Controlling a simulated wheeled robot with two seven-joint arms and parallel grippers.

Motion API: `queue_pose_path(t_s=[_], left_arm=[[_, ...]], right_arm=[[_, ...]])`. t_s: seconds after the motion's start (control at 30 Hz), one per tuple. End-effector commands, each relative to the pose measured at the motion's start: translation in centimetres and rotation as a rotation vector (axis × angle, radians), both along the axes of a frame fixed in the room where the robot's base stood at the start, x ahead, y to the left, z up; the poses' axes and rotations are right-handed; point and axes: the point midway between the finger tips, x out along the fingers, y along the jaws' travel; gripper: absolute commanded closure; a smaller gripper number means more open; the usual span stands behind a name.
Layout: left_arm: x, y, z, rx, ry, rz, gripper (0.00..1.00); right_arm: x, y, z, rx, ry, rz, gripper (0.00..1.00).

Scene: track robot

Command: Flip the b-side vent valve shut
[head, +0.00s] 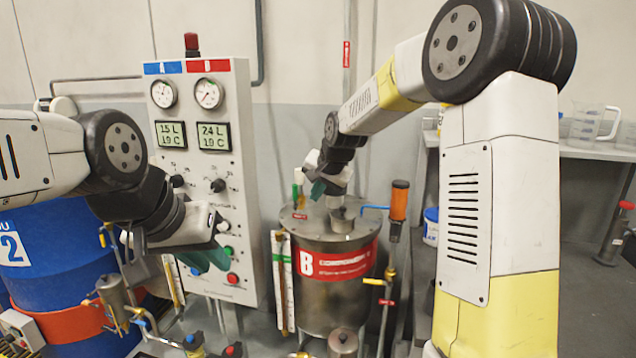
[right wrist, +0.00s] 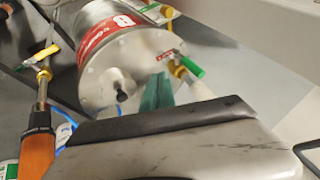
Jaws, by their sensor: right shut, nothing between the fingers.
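The B tank (head: 330,285) is a steel drum with a red "B" label. On its lid stands a small valve with a green handle (head: 295,194) and a red tag, likely the vent valve. In the right wrist view the green handle (right wrist: 193,67) sticks out sideways beside the red tag (right wrist: 178,59). My right gripper (head: 319,189) is over the lid, just right of that handle. In the right wrist view its teal fingers (right wrist: 157,93) are together and empty, with a gap to the handle. My left gripper (head: 206,260) hangs before the gauge panel's lower part.
The gauge panel (head: 241,170) stands left of the tank, with dials, knobs and buttons. A blue drum (head: 50,240) is at the far left. An orange-handled tool or valve (head: 399,200) rises right of the tank. A shelf with a clear jug (head: 592,122) is at the right.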

Motion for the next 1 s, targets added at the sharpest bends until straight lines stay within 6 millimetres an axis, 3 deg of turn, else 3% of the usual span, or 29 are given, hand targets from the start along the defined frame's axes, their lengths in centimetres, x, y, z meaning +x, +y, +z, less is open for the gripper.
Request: queue_pose_path(t_s=[0.1,0.3,1.0], left_arm=[[0.0,0.0,0.0,0.000,0.000,0.000,0.77],[0.0,0.0,0.0,0.000,0.000,0.000,0.77],[0.0,0.0,0.0,0.000,0.000,0.000,0.77]], right_arm=[[0.9,2.0,0.3,0.000,-0.003,0.006,1.00],[1.7,3.2,0.3,0.001,-0.003,0.001,1.00],[1.8,3.7,0.6,-0.049,0.012,0.003,1.00]])
